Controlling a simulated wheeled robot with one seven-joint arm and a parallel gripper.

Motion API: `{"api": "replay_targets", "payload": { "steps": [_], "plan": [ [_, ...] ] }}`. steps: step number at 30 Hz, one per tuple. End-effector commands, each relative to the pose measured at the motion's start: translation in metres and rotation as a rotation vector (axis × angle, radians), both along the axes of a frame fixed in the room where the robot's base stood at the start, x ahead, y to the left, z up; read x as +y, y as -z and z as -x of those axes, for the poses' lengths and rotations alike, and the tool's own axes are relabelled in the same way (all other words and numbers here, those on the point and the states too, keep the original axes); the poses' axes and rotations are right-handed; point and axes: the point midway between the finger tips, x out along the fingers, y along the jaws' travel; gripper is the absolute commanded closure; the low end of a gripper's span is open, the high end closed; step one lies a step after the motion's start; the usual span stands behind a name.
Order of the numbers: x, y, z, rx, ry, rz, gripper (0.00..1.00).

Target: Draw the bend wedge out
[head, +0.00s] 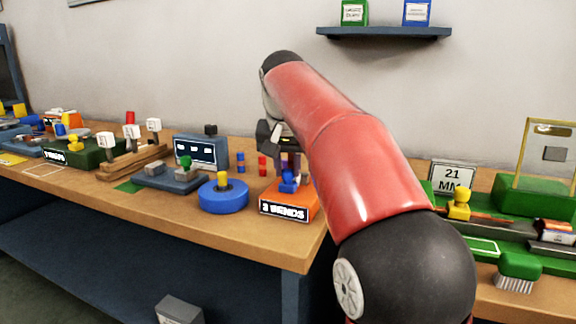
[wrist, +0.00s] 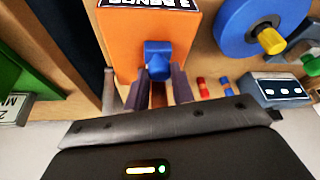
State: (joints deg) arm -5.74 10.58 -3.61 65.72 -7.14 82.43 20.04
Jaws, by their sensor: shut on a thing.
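The orange block (head: 290,201) with the "3 BENDS" label stands near the front edge of the wooden bench. A blue piece (head: 288,182), which looks like the bend wedge, sits at the block; it also shows in the wrist view (wrist: 158,58). My gripper (head: 287,170) reaches down to it from behind. In the wrist view my gripper's two fingers (wrist: 157,80) lie on either side of the blue piece, shut on it. How deep the wedge sits in the block is hidden.
A blue disc with a yellow knob (head: 223,197) stands just left of the orange block. Small red and blue pegs (head: 262,166) stand behind. A "21 MM" sign (head: 453,178) and green fixtures (head: 538,202) are at right. A shelf (head: 384,33) hangs above.

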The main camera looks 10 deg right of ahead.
Motion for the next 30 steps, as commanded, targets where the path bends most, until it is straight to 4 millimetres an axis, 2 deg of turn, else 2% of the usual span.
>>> {"api": "replay_targets", "payload": {
  "steps": [6,14,15,19,27,30],
  "plan": [
    [0.019,0.001,0.026,0.005,-0.004,-0.002,0.99],
    [0.019,0.000,0.026,0.004,-0.002,-0.001,0.99],
    [0.019,0.000,0.026,0.004,-0.002,-0.001,0.71],
    [0.019,0.000,0.026,0.003,-0.002,-0.001,0.54],
    [0.019,0.000,0.026,0.003,-0.001,-0.001,0.54],
    [0.020,-0.008,0.028,0.001,-0.003,-0.001,0.54]
  ]
}}
